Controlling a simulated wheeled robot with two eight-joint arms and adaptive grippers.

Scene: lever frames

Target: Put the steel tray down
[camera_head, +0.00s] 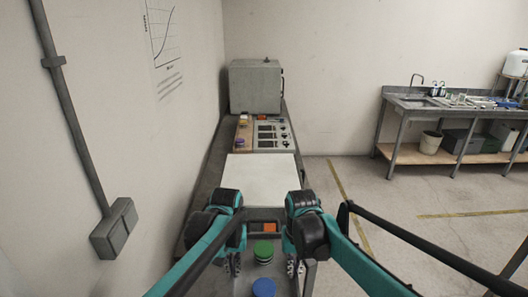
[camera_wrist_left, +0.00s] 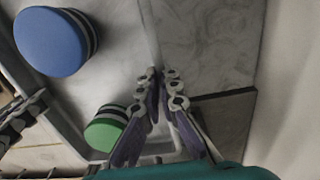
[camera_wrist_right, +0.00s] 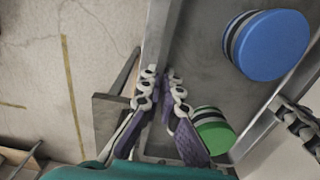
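The steel tray (camera_head: 244,275) is at the bottom of the head view, cut off by the frame edge. It carries a green round piece (camera_head: 263,250) and a blue round piece (camera_head: 263,288). Its grey floor also shows in the left wrist view (camera_wrist_left: 115,65) and the right wrist view (camera_wrist_right: 200,65). My left gripper (camera_wrist_left: 159,76) has its fingers close together on both sides of one tray wall. My right gripper (camera_wrist_right: 160,76) has its fingers the same way around the opposite wall. Both look shut on the tray. The gap beneath the tray is hidden.
A white board (camera_head: 258,178) lies bare on the bench beyond the grippers. Behind it are a panel with dark displays (camera_head: 272,135) and a grey box (camera_head: 255,86). A wall stands close on the left; open floor (camera_head: 375,215) lies to the right.

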